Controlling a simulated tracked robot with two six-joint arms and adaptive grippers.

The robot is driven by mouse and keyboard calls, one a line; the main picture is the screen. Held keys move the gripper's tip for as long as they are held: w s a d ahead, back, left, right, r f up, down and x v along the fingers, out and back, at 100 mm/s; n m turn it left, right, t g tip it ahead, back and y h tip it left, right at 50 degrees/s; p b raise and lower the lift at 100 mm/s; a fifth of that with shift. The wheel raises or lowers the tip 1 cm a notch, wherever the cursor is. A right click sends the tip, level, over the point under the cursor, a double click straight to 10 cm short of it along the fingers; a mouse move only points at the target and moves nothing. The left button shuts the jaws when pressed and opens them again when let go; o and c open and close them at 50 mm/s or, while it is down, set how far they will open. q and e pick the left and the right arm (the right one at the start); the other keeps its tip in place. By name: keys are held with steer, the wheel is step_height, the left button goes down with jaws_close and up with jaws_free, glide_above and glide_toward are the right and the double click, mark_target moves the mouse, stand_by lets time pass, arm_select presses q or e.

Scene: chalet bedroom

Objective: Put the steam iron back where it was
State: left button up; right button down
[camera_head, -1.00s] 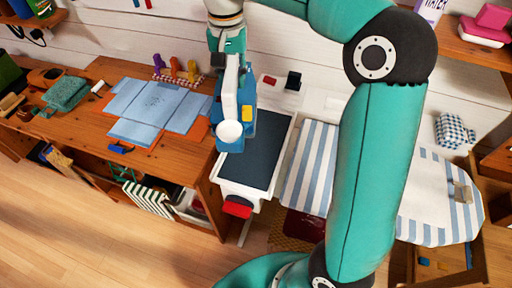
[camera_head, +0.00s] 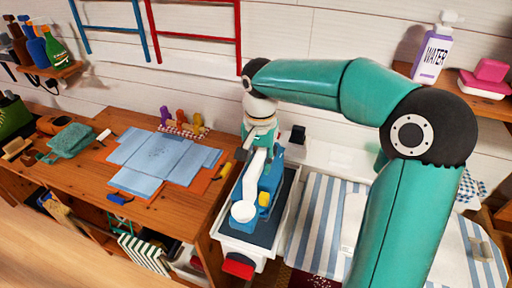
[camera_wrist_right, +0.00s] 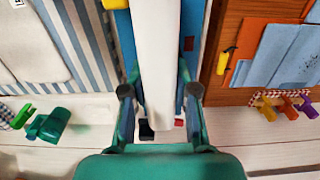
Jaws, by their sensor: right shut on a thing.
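The steam iron (camera_head: 270,188) is blue with a white handle and a yellow button. My right gripper (camera_head: 260,138) is shut on its handle from above. In the right wrist view the white handle (camera_wrist_right: 158,50) lies between the two fingers of the gripper (camera_wrist_right: 160,92). The iron is over the dark pad (camera_head: 253,236) of a white-framed stand (camera_head: 216,228) with a red piece at its front. The iron hides much of the pad, and I cannot tell whether its sole touches it. My left gripper is not in view.
The striped ironing board (camera_head: 322,215) is right of the stand, partly behind my right arm. The wooden workbench (camera_head: 85,175) on the left holds a folded blue shirt (camera_head: 160,160) and coloured figures (camera_head: 183,122).

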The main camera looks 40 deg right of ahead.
steer(key=shift+f, duration=3.2)
steer(key=c, duration=0.9)
jaws_free()
steer(key=shift+f, duration=0.1)
step_height(320, 180, up, 12)
steer(key=shift+r, duration=0.1)
